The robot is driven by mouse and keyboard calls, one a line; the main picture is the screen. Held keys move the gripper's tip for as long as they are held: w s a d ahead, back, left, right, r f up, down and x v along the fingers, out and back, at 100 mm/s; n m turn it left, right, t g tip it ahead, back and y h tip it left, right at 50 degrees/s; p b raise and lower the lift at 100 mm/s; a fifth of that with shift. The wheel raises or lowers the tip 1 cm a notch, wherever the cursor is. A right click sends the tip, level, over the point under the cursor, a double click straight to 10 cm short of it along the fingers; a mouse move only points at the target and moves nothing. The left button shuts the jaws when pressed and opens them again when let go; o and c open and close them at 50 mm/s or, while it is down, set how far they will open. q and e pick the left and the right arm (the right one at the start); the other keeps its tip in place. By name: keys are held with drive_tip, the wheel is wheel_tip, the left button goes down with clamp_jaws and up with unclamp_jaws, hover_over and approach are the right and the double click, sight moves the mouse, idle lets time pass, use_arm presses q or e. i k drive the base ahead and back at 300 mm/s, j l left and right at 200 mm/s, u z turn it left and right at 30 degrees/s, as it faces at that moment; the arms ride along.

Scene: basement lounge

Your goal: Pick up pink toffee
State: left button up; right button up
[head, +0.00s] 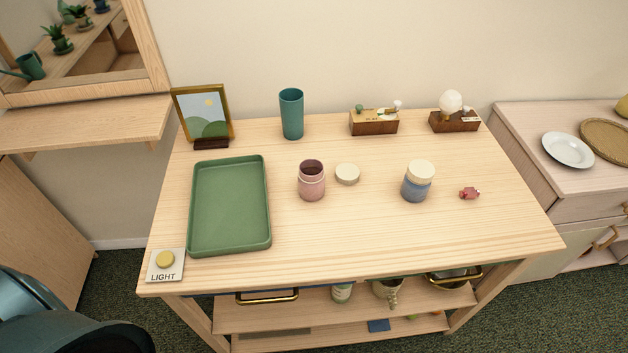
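A small pink wrapped toffee (469,193) lies on the right part of the wooden table (350,250) in the head view. It is to the right of a blue-grey jar with a cream lid (416,185), apart from it. Nothing covers it. Neither of my grippers shows in the head view.
On the table stand a green tray (196,215), an open pink jar (312,185), a loose cream lid (347,174), a teal cup (291,115), a framed picture (203,115) and a light button (165,262). Two wooden blocks stand behind. The table's front middle and right are clear.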

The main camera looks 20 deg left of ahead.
sight(468, 194)
drive_tip(key=i+l+u, duration=0.15)
drive_tip(key=l, duration=0.45)
drive_tip(key=i+l+u, duration=0.15)
drive_tip(key=l, duration=0.45)
drive_tip(key=l+u, duration=0.2)
drive_tip(key=l, duration=0.4)
